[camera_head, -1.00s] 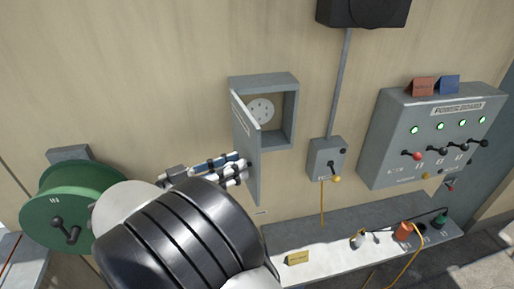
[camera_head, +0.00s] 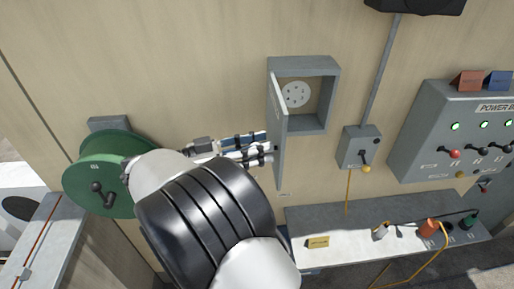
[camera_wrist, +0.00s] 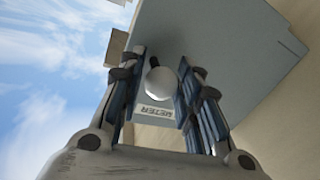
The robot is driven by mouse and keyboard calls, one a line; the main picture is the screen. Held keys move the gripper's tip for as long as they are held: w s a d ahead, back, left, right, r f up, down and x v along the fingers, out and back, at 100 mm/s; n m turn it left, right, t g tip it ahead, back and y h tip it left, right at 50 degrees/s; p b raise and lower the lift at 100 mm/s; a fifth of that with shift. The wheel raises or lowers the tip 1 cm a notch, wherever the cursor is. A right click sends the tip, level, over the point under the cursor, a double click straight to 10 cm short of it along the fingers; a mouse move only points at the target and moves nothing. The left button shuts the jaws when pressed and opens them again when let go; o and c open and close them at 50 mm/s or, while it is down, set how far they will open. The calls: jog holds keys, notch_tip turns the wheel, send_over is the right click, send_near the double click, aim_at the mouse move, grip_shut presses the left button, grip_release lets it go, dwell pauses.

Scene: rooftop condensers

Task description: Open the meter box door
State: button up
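The grey meter box (camera_head: 333,95) is on the wall with its door (camera_head: 279,130) standing open, swung out from the left edge. A round white meter dial (camera_head: 296,94) shows inside. My gripper (camera_head: 266,148) is at the outer face of the door, on its left side. In the wrist view, the door (camera_wrist: 225,50) carries a METER label (camera_wrist: 155,112) and a round pale knob (camera_wrist: 160,81). The knob appears between my two spread fingers, with space on both sides. Whether a fingertip touches the door is unclear.
A green reel (camera_head: 95,175) stands left of my arm. A small switch box (camera_head: 358,147) and a power board (camera_head: 440,130) are to the right. A ledge (camera_head: 350,221) with a yellow tag, cable and plugs runs below the meter box.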

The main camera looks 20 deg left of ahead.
jog(key=shift+o, duration=1.2)
jog(key=shift+f, duration=0.1)
send_near(279, 108)
jog(key=x, duration=0.5)
jog(key=shift+w+d, duration=0.1)
jog(key=shift+d, duration=0.1)
